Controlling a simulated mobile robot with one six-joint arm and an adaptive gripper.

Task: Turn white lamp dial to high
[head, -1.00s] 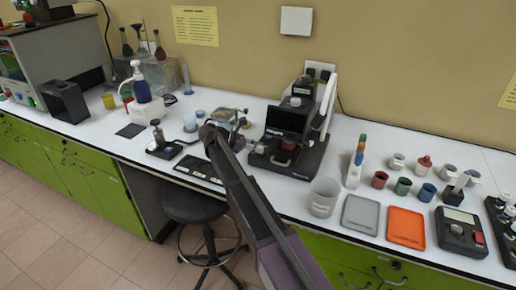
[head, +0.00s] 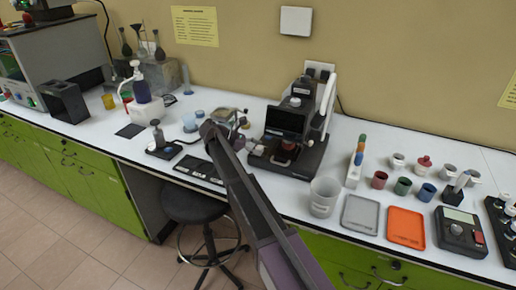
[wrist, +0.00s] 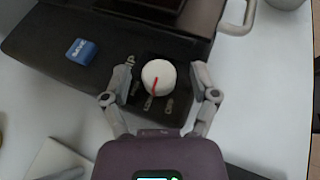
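The white lamp dial (wrist: 158,74) is a round knob with a red pointer line. It sits on the dark base of the device (wrist: 60,40), and its line points down and slightly left in the wrist view. Small labels surround it, too small to read for certain. My gripper (wrist: 159,96) is open, with one finger on each side of the dial and a visible gap on both sides. In the head view the black device (head: 290,125) stands at the back of the bench, and my gripper is beside its left front, partly hidden by my arm.
A blue block (wrist: 82,51) sits on the device base. A metal handle (wrist: 240,18) projects at the upper right of the wrist view. A clear beaker (head: 323,197), grey tray (head: 361,213) and orange tray (head: 406,227) stand to the right of the device.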

